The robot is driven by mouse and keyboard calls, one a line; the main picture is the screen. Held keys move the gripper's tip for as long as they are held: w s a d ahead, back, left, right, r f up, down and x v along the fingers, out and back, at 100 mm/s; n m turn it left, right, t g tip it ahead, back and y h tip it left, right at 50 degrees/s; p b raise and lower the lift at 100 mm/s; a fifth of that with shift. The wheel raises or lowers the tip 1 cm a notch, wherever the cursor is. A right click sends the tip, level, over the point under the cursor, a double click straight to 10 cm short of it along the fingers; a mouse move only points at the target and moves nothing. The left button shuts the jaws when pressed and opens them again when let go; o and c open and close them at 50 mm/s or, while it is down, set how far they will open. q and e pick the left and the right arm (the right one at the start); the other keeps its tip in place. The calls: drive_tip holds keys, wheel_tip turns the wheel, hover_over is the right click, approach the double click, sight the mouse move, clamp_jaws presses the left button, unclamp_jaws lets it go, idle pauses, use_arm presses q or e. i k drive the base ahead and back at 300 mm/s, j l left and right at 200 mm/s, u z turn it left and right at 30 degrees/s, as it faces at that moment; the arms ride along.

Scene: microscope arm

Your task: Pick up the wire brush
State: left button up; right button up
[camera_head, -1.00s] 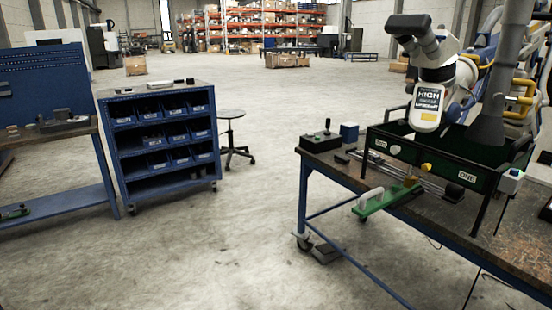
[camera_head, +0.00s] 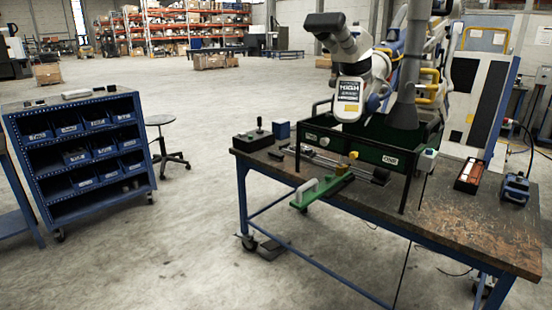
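I cannot pick out a wire brush for certain at this size. A long thin metal tool (camera_head: 335,165) lies along the near side of the workbench (camera_head: 450,215), in front of the green "DNE" tray (camera_head: 385,157). A dark open box (camera_head: 468,176) with pale and reddish things in it sits on the right part of the bench; its contents are too small to tell. Neither of my grippers is in view.
A microscope (camera_head: 350,75) stands over the green tray. A green piece with a white handle (camera_head: 306,189) juts past the bench's front edge. A blue device (camera_head: 515,188) sits at the right. A stool (camera_head: 165,140) and a blue bin cart (camera_head: 80,150) stand left; open floor lies between.

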sight(274, 155)
drive_tip(key=i+z, duration=0.1)
drive_tip(key=i, duration=0.75)
